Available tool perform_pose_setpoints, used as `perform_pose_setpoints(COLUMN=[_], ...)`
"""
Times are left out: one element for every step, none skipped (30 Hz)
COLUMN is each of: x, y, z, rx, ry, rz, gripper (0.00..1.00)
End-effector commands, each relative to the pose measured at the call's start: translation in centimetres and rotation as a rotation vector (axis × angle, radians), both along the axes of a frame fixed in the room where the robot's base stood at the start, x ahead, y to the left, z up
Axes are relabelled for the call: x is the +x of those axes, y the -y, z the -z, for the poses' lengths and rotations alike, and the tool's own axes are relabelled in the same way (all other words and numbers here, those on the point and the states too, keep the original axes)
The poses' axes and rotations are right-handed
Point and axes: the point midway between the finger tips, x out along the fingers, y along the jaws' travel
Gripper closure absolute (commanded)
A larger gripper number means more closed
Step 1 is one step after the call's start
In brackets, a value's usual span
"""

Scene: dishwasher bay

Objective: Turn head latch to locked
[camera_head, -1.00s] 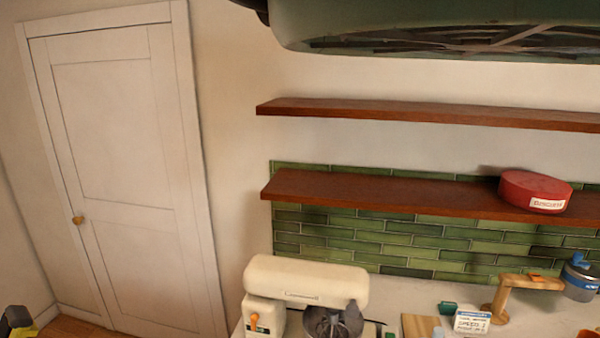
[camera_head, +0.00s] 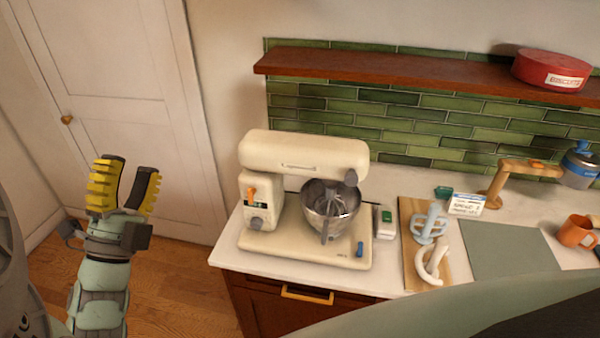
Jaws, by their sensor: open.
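A cream stand mixer (camera_head: 262,215) stands on the left end of the white counter, its head level over a steel bowl (camera_head: 331,206). An orange lever (camera_head: 251,194), which looks like the head latch, sits on the side of the mixer's column above a small green label (camera_head: 260,205). The label is too small to read. A grey knob (camera_head: 257,223) is below it. My gripper (camera_head: 124,180) is at the left, apart from the mixer, with its yellow-padded fingers pointing up. It is open and empty.
A wooden board (camera_head: 426,240) with a pale blue beater (camera_head: 431,224) and a white hook (camera_head: 432,266) lies right of the mixer. A brown shelf (camera_head: 420,73) runs above. An orange mug (camera_head: 576,231) is at far right. Open floor lies left of the counter.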

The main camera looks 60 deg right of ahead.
Motion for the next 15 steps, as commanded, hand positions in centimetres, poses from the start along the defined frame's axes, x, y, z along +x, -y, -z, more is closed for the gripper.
perform_pose_setpoints(x=[-0.3, -0.3, -0.3, -0.3, -0.3, -0.3, -0.3, -0.3, -0.2, -0.1, 0.0, 0.2, 0.3, 0.5, 0.7], y=[2.3, 3.4, 4.7, 5.6, 6.4, 7.5, 8.2, 8.9, 9.7, 10.3, 10.8, 11.5, 11.9, 12.4, 12.9], z=[4.8, 6.6, 9.0, 10.8, 12.6, 14.9, 16.6, 18.2, 20.3, 21.8, 23.3, 25.1, 26.3, 27.4, 28.6], rx=[0.113, 0.180, 0.269, 0.331, 0.396, 0.477, 0.537, 0.594, 0.666, 0.718, 0.767, 0.828, 0.870, 0.908, 0.952], ry=[0.040, 0.070, 0.113, 0.151, 0.192, 0.255, 0.304, 0.358, 0.434, 0.493, 0.558, 0.643, 0.712, 0.778, 0.867], rz=[-0.007, -0.022, -0.046, -0.061, -0.080, -0.103, -0.123, -0.144, -0.172, -0.196, -0.218, -0.255, -0.281, -0.311, -0.350], gripper=[0.54, 0.54, 0.54, 0.54, 0.54, 0.54, 0.54, 0.54, 0.54, 0.54, 0.54, 0.54, 0.54, 0.54, 0.54])
